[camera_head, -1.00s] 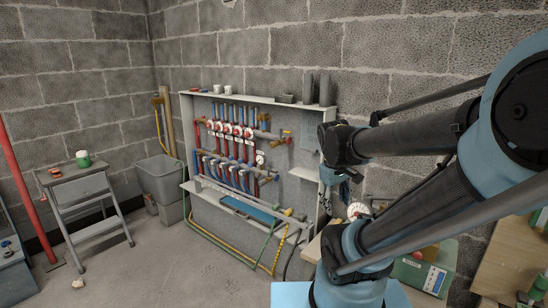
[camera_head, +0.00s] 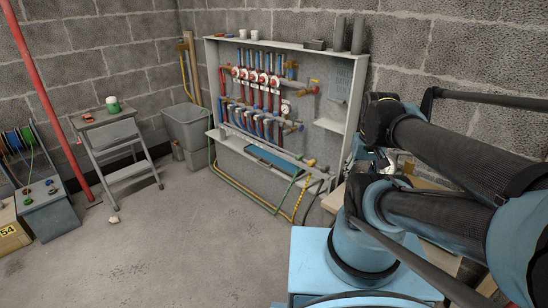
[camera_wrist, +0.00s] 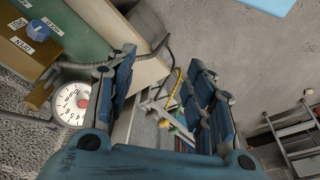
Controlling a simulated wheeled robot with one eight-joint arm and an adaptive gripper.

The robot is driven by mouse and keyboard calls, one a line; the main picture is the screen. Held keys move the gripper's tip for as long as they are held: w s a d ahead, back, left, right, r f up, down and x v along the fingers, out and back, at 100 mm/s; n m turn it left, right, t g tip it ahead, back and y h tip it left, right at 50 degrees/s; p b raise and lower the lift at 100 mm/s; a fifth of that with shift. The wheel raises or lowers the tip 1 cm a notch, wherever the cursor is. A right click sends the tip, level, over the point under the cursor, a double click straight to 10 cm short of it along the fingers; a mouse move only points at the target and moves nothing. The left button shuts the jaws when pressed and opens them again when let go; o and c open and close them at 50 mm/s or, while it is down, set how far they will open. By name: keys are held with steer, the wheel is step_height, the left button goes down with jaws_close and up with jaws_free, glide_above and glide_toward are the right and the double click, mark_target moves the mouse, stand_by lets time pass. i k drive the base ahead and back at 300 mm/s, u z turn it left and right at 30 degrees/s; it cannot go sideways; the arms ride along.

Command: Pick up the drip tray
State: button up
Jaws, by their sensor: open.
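A shallow blue tray (camera_head: 272,158), which looks like the drip tray, lies on the bottom ledge of the open grey manifold cabinet (camera_head: 340,62), below the red and blue pipes. My gripper shows in the wrist view (camera_wrist: 164,78) with its two blue padded fingers spread apart and nothing between them. In the head view my arm hides most of the gripper, well to the right of the tray. The tray cannot be made out clearly in the wrist view.
A yellow-black striped hose and a green hose (camera_head: 285,198) hang in front of the cabinet. A grey bin (camera_head: 184,125) and a step stool (camera_head: 118,140) stand left. The middle floor is clear.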

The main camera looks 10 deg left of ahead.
mark_target(286, 167)
steer(key=z, duration=1.45)
steer(key=k, duration=1)
steer(key=u, duration=0.95)
steer(key=i, duration=1)
